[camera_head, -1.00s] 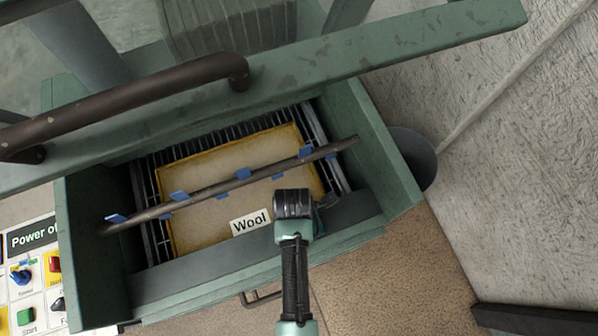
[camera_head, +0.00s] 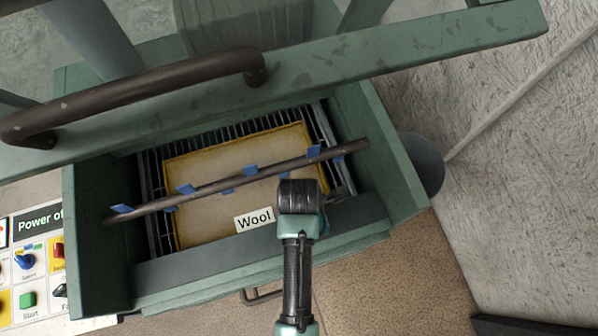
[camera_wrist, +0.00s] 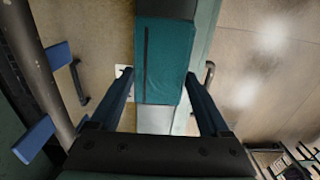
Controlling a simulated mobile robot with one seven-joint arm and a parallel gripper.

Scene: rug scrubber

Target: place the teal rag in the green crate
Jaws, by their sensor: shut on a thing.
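In the wrist view, my gripper (camera_wrist: 162,76) is shut on the teal rag (camera_wrist: 168,50). The rag looks like a folded rectangular pad with a dark stripe, and its sides sit between the two fingertips. In the head view my wrist hides the rag, and the fingers barely show. The wrist is over the front right edge of a green open-topped box (camera_head: 98,245) with a tan rug panel (camera_head: 215,205) inside. I cannot tell whether this box is the green crate; no other crate is clear.
A dark rod (camera_head: 200,190) with blue tabs crosses the box. A green beam (camera_head: 400,55) with a brown handle (camera_head: 150,95) spans above it. A "Wool" label (camera_head: 254,219) lies by my wrist. A button panel (camera_head: 32,262) is at left. Floor at right looks clear.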

